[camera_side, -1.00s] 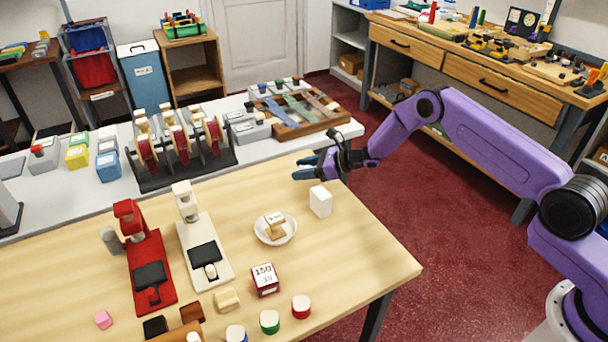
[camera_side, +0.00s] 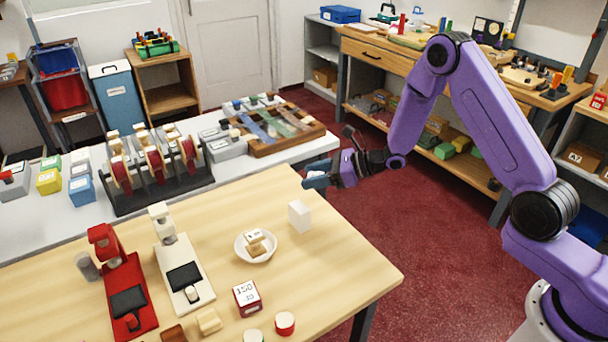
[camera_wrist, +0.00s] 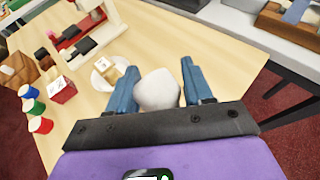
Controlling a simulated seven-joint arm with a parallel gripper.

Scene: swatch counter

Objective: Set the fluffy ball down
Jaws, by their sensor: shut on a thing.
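My gripper (camera_side: 318,176) is over the far right part of the wooden table (camera_side: 350,262), above its surface. In the wrist view its two blue fingers (camera_wrist: 158,80) are shut on a whitish, rounded, slightly lumpy ball (camera_wrist: 158,92), which touches both fingers. In the side view the ball is hard to make out at the fingers. A white upright block (camera_side: 299,216) stands on the table below and slightly left of my gripper. I cannot pick out this block in the wrist view.
A white dish (camera_side: 258,260) holds small pale blocks. A dark red weight block (camera_side: 246,297) stands in front of it. A white stand (camera_side: 184,278) and a red stand (camera_side: 128,300) are further left. The table's right side near the front is clear. A grey counter runs behind.

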